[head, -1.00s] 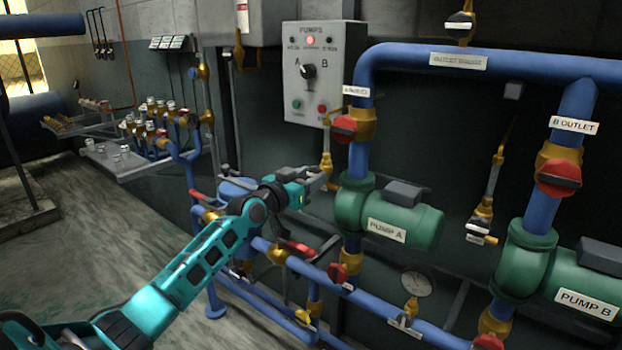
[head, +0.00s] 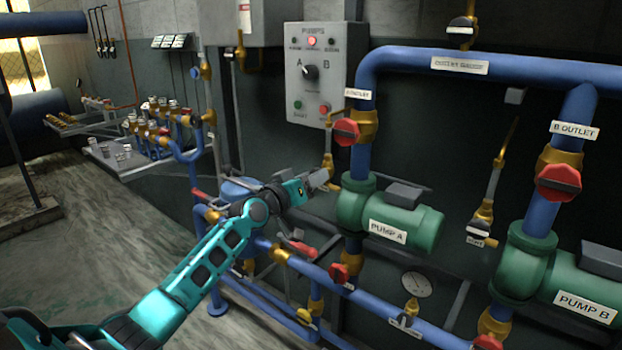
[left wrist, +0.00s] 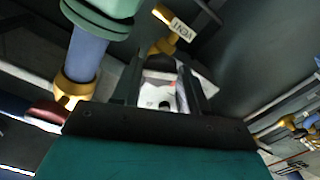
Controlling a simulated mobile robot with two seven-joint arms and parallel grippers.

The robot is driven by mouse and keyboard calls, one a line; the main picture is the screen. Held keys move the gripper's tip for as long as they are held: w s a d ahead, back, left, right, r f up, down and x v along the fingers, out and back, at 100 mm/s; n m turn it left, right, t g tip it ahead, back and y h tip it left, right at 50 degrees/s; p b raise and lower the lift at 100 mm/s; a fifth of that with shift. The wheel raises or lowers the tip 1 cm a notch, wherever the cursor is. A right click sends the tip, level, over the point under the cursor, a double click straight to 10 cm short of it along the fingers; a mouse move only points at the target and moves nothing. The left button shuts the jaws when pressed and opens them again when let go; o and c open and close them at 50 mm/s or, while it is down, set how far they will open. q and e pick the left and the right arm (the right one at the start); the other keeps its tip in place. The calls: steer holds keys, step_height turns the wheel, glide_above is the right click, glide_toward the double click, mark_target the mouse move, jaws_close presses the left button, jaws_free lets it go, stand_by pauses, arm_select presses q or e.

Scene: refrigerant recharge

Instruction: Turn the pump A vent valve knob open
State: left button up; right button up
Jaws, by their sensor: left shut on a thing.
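Pump A (head: 390,222) is the green pump in the middle of the head view. Its vent valve, a brass fitting (head: 328,162) on a thin pipe, stands just left of the pump's blue outlet pipe. My left gripper (head: 322,179) is at this valve, shut on its knob, which the fingers mostly hide in the head view. In the left wrist view, the brass valve body with its VENT tag (left wrist: 181,27) lies just beyond the fingertips. The dark knob (left wrist: 165,59) shows between the fingers there. How far the knob is turned cannot be told. My right gripper is not in view.
The grey pump control box (head: 312,75) hangs above the gripper. The red outlet valve handle (head: 346,132) is close by on the right. Blue lower pipes with a red lever (head: 300,246) run under my arm. Pump B (head: 570,285) stands at right.

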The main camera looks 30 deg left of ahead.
arm_select(q)
steer(key=n+p, duration=0.1)
steer(key=n, duration=0.3)
steer(key=n+p, duration=0.1)
steer(key=n, duration=0.3)
steer(key=shift+n, duration=0.3)
